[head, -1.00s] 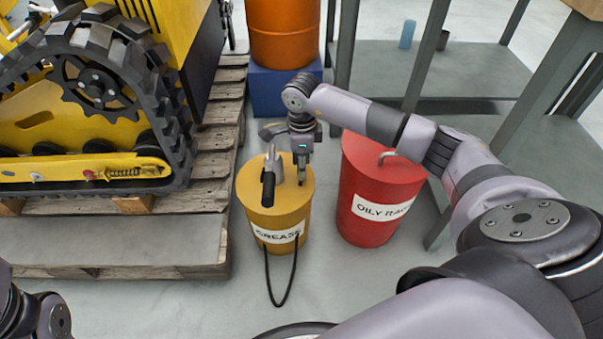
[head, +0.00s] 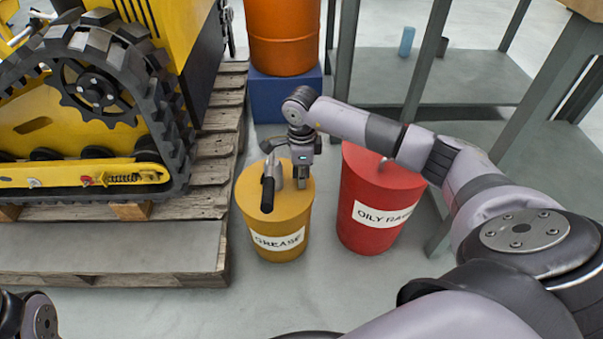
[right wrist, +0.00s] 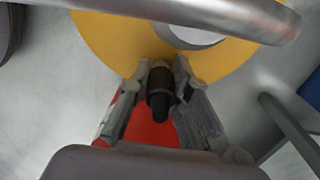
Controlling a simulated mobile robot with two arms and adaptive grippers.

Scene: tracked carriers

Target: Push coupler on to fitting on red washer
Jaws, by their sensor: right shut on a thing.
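The yellow tracked carrier (head: 60,110) stands on the left in the head view. A small red washer (head: 87,181) shows on its lower track frame, left of a coiled spring; the fitting on it is too small to make out. My right gripper (head: 302,184) is above the yellow grease bucket (head: 272,215), far to the right of the washer. In the right wrist view, my right gripper (right wrist: 159,88) is shut on a dark cylindrical coupler (right wrist: 160,92). My left gripper is out of view; only part of my left arm shows at the lower left.
The carrier rests on a wooden pallet (head: 215,170). An orange drum (head: 283,40) on a blue block stands behind. Grey floor is open in front.

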